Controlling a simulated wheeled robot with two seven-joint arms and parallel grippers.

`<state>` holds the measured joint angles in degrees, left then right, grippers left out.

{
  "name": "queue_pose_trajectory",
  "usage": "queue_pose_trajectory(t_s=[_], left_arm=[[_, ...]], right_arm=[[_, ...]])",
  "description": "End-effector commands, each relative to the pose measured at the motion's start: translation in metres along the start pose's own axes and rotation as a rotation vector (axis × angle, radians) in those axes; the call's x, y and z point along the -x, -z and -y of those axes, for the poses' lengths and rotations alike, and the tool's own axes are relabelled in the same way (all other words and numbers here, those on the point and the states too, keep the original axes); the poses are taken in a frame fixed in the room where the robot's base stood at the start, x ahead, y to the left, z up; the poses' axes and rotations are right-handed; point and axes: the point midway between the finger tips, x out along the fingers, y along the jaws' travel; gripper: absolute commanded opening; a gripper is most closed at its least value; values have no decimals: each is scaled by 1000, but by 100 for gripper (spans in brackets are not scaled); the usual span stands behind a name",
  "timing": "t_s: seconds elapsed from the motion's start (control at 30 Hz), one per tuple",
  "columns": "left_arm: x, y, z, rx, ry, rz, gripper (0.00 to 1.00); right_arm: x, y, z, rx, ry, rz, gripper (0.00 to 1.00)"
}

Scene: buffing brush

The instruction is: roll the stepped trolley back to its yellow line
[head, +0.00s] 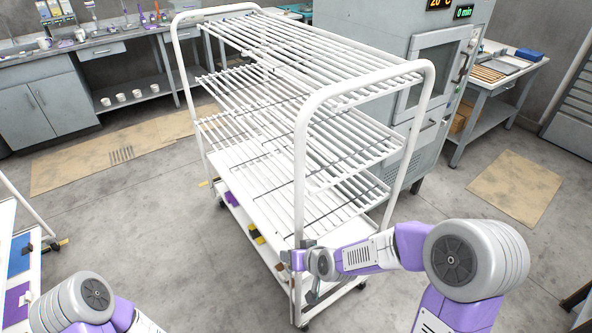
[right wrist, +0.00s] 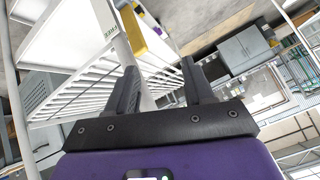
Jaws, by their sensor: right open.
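The stepped trolley (head: 252,190) is a tall white wire-shelf rack on castors, standing upright in the middle of the head view. Its solid lower shelf carries purple, yellow and dark tags along the edge. My right gripper (head: 310,262) is at the trolley's near corner post, low down. In the right wrist view the open fingers (right wrist: 162,85) have the white post (right wrist: 141,75) between them; I cannot tell whether they touch it. My left arm shows at the bottom left, but its gripper is out of frame.
A grey oven-like cabinet (head: 425,100) stands close behind the trolley on the right. A side table (head: 500,85) holds trays. Another white rack (head: 20,230) is at the left edge. A bench with a sink (head: 100,50) lines the back. Bare concrete floor lies left and front.

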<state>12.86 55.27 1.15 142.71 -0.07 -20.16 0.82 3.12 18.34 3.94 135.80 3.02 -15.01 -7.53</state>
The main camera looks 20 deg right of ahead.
Motion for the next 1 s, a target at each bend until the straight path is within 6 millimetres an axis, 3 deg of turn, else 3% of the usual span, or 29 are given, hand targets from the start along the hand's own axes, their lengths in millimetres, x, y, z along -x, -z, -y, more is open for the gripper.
queue_pose_trajectory(t_s=[0.03, 0.1, 0.27, 0.4, 0.5, 0.6, 0.77, 1.0], left_arm=[[-17, 1, 6, 0, 0, 0, 38], [-27, 1, 10, 0, 0, 0, 38], [-44, 2, 17, 0, 0, 0, 38], [-54, 2, 20, 0, 0, 0, 38], [-58, 3, 22, 0, 0, 0, 38], [-60, 3, 23, 0, 0, 0, 38], [-61, 3, 23, 0, 0, -1, 38], [-63, 3, 24, 0, 0, -1, 38]], right_arm=[[10, 26, 4, 34, 9, -93, 52], [32, 56, 13, 74, 20, -192, 52], [85, 105, 30, 141, 37, -380, 52], [139, 152, 39, 232, 12, -597, 52], [173, 175, 43, 286, -20, -725, 52], [193, 187, 46, 317, -41, -796, 52], [191, 200, 47, 327, -49, -818, 52], [165, 225, 50, 326, -48, -815, 52]])
